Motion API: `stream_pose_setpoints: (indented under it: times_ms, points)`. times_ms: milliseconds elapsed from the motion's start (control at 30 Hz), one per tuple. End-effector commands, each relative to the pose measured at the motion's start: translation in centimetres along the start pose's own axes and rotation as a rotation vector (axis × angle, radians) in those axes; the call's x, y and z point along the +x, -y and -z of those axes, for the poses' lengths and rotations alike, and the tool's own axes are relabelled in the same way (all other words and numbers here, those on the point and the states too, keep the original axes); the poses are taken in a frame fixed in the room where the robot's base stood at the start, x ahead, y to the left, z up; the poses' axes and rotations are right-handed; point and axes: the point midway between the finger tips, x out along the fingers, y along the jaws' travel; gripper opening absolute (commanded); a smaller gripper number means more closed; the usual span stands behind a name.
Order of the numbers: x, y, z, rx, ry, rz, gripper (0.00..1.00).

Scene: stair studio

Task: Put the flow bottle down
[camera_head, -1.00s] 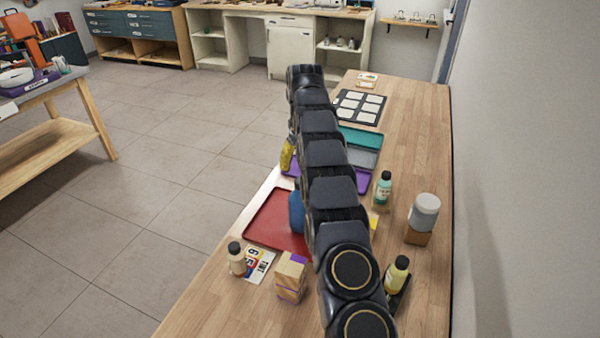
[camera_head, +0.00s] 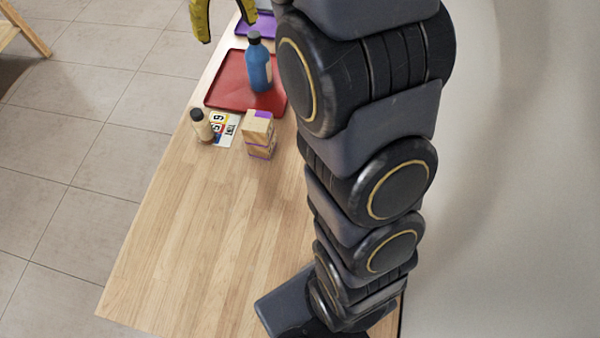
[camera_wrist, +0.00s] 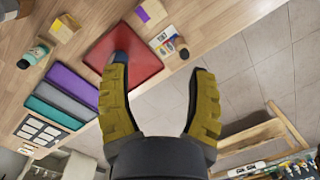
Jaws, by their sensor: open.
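A blue bottle (camera_head: 258,66) with a dark cap stands upright on the red tray (camera_head: 228,92). Its label is too small to read, so I cannot confirm that it is the flow bottle. In the wrist view the blue bottle (camera_wrist: 121,57) is partly hidden behind the left fingertip, over the red tray (camera_wrist: 148,66). My gripper (camera_head: 226,30) has yellow fingers, spread open with nothing between them. It is above and beyond the bottle in the head view. In the wrist view my gripper (camera_wrist: 160,72) is also open and empty.
A teal-labelled bottle (camera_wrist: 36,52) is farther off. The front of the bench is bare.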

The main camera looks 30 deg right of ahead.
Motion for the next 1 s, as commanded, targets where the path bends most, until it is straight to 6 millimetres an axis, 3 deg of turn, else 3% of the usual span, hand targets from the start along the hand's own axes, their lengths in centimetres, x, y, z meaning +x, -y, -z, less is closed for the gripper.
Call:
stream_pose_setpoints:
  times_ms: [33,300,500,700,1000]
  points:
    - [-0.4,0.9,-2.6,-0.004,0.007,-0.002,0.57]
    - [1.2,3.9,-15.3,0.004,0.046,-0.015,0.57]
    - [3.8,4.6,-23.0,0.021,0.058,-0.035,0.57]
    - [5.3,4.8,-26.1,0.031,0.059,-0.040,0.57]
    - [5.4,4.8,-26.3,0.031,0.058,-0.039,0.57]
